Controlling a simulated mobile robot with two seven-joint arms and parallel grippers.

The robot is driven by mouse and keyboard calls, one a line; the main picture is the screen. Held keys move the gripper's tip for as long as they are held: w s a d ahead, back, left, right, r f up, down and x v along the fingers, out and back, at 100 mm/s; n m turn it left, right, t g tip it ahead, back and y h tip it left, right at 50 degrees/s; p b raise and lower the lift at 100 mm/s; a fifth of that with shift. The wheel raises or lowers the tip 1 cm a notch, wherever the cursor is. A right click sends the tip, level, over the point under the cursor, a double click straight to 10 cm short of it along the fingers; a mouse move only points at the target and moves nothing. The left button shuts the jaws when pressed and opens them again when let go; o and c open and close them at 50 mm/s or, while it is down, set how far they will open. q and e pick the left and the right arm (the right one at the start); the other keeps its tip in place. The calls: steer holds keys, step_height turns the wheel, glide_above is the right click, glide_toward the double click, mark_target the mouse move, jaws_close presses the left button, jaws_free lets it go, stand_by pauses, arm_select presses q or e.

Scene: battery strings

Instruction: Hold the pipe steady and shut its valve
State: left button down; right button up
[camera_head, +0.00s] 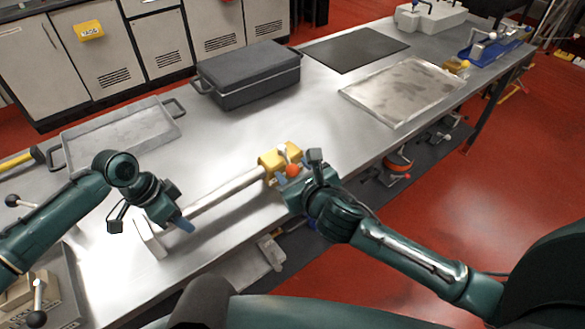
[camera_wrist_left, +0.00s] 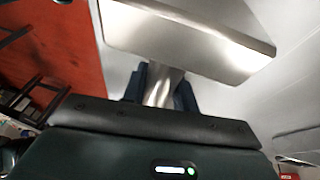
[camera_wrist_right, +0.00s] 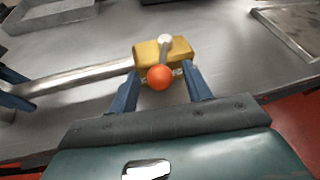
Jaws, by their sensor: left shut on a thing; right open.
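The pipe (camera_head: 228,191) is a silver bar lying across the metal table, with a flat plate (camera_head: 150,235) at its near left end. The plate also shows in the left wrist view (camera_wrist_left: 180,42). A yellow valve body (camera_head: 268,163) sits at the pipe's other end, with a lever ending in an orange ball (camera_wrist_right: 159,78) and a white knob (camera_wrist_right: 165,41). My left gripper (camera_head: 184,224) is shut on the pipe near the plate. My right gripper (camera_wrist_right: 160,90) is open, its blue fingers on either side of the orange ball. I cannot tell whether they touch it.
A dark lidded case (camera_head: 250,75) and a grey tray (camera_head: 122,130) stand behind the pipe. A black mat (camera_head: 355,48) and a worn metal sheet (camera_head: 402,90) lie further right. The table's front edge runs close below the right gripper.

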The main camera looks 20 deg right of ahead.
steer(key=shift+x, duration=0.85)
steer(key=shift+c, duration=0.2)
jaws_close()
